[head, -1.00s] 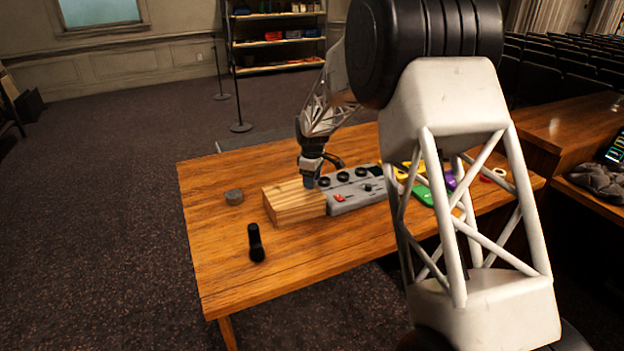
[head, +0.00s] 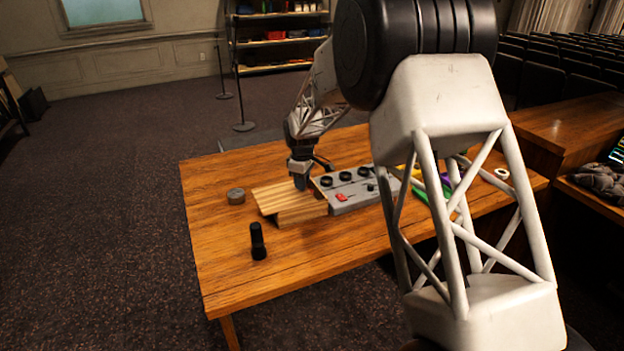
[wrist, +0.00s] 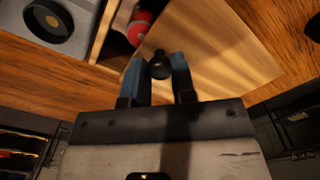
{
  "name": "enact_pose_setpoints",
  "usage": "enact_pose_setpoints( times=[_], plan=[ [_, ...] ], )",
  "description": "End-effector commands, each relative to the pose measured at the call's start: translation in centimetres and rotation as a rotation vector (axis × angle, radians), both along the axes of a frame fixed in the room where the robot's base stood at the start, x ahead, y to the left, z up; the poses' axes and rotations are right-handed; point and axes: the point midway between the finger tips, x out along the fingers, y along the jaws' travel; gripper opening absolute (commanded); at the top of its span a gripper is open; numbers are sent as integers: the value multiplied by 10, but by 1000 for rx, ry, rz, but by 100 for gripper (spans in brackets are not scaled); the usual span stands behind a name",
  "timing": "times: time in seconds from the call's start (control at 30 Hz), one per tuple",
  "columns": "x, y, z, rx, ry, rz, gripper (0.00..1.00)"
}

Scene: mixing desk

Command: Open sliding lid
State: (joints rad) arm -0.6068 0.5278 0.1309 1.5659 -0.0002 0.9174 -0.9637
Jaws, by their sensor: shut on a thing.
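The wooden box (head: 303,216) stands on the desk with its flat wooden lid (head: 280,197) shifted left, overhanging the box's left end. In the wrist view the lid (wrist: 225,55) fills the upper right, and an opening beside it shows a red and dark thing (wrist: 140,28) inside, partly hidden. My gripper (head: 301,184) is at the lid's right part. In the wrist view my gripper (wrist: 159,72) has its blue fingers shut on a round black knob (wrist: 160,62) on the lid.
A grey control panel (head: 352,200) with black knobs and a red switch stands close to the box's right. Coloured pieces lie farther right. The desk's front left is clear.

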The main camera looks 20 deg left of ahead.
Motion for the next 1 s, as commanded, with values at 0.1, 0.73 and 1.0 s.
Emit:
enact_pose_setpoints(
  times=[0.1,0.73,1.0],
  plan=[
    [-19,19,1,1,-1,3,0],
    [-53,54,1,1,-2,0,0],
    [-53,53,1,1,-1,0,50]
  ],
)
